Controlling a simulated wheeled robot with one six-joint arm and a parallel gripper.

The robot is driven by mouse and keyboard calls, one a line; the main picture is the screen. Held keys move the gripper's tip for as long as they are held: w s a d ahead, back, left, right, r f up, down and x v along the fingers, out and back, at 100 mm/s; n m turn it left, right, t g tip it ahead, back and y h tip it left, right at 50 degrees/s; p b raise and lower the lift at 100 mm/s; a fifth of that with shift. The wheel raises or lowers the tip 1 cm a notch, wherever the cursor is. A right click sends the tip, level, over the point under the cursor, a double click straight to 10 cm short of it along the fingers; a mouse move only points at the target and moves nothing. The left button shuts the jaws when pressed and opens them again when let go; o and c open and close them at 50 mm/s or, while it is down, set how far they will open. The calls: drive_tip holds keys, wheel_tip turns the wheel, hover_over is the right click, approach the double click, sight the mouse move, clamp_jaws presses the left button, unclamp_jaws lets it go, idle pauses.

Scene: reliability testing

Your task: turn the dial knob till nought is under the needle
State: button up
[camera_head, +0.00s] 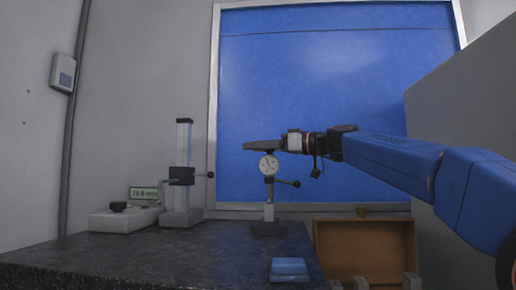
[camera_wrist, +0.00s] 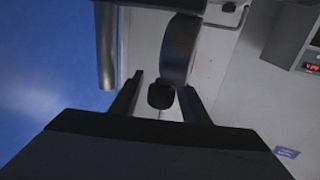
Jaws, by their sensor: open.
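The dial gauge (camera_head: 268,165) has a round white face and stands on a small post with a dark base near the back right of the dark table. Its needle shows as a thin dark line, but the numbers are too small to read. My gripper (camera_head: 248,146) reaches in from the right and is just above the dial in the head view. In the wrist view the dial's grey rim (camera_wrist: 180,50) shows edge-on. A small dark knob (camera_wrist: 161,95) lies between my open fingers (camera_wrist: 162,82), with gaps visible on both sides.
A clamp lever (camera_head: 289,183) sticks out from the gauge post. A height stand (camera_head: 181,175) and a box with a display (camera_head: 143,193) are at the left. A blue block (camera_head: 289,269) lies near the table's front. A wooden crate (camera_head: 365,251) is beyond the right edge.

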clamp_jaws()
drive_tip(key=c, duration=1.1)
unclamp_jaws()
drive_tip(key=shift+o, duration=0.2)
drive_tip(key=shift+n+g, duration=0.3)
drive_tip(key=shift+g, duration=0.1)
drive_tip(key=shift+s+a+n+g+y, duration=0.1)
drive_tip(key=shift+s+n+g+y, duration=0.15)
drive_tip(key=shift+n+g+y, duration=0.4)
drive_tip(key=shift+h, duration=0.25)
drive_tip(key=o, duration=1.1)
drive_tip(key=shift+c, duration=0.2)
